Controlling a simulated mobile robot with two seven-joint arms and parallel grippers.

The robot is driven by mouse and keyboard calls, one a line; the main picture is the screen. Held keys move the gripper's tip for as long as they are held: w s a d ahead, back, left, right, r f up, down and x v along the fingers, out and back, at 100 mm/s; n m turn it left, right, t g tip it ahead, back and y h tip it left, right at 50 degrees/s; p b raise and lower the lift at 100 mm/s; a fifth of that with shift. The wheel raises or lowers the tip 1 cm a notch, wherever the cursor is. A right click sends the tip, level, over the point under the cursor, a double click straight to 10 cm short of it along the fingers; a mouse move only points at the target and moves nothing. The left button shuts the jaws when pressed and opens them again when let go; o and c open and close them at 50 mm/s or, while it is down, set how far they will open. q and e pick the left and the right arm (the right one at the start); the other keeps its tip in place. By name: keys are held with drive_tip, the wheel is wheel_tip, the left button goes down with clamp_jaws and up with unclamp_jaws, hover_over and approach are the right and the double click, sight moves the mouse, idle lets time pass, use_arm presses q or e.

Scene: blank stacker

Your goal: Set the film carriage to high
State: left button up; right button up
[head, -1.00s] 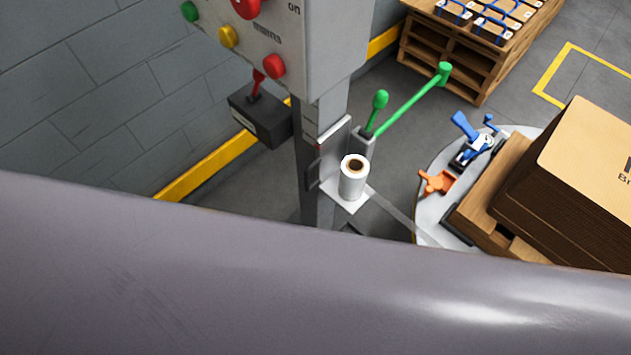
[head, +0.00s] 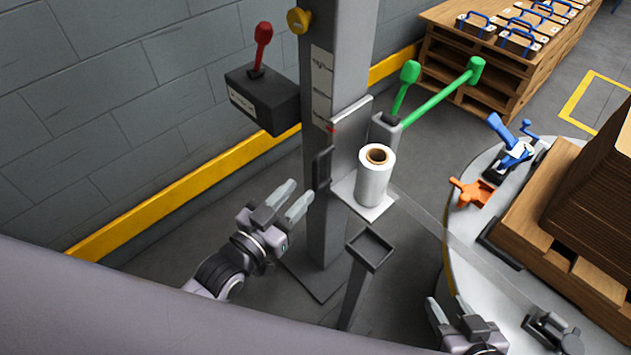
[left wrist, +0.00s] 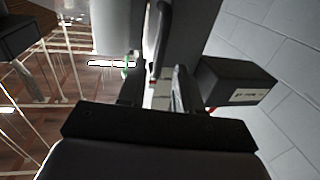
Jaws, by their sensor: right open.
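The film carriage (head: 352,130) is a grey bracket on the grey mast (head: 337,45), with a white film roll (head: 372,178) upright on its plate. Its red pointer (head: 331,127) sits near the lower end of the pale marked scale (head: 321,85). A black handle (head: 322,168) projects from its left side. My left gripper (head: 301,190) is open, just left of and apart from the handle. In the left wrist view a dark handle (left wrist: 160,45) shows ahead between the fingers. My right gripper (head: 468,322) is open and empty at the bottom, beside the turntable.
A black box with a red lever (head: 262,48) is left of the mast. Green levers (head: 405,85) stand behind the carriage. A small tray post (head: 369,249) is in front.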

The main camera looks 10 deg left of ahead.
sight(314, 175)
use_arm(q)
drive_tip(key=shift+b+x, duration=0.7)
drive_tip(key=shift+x, duration=2.8)
drive_tip(key=shift+r, duration=0.1)
clamp_jaws()
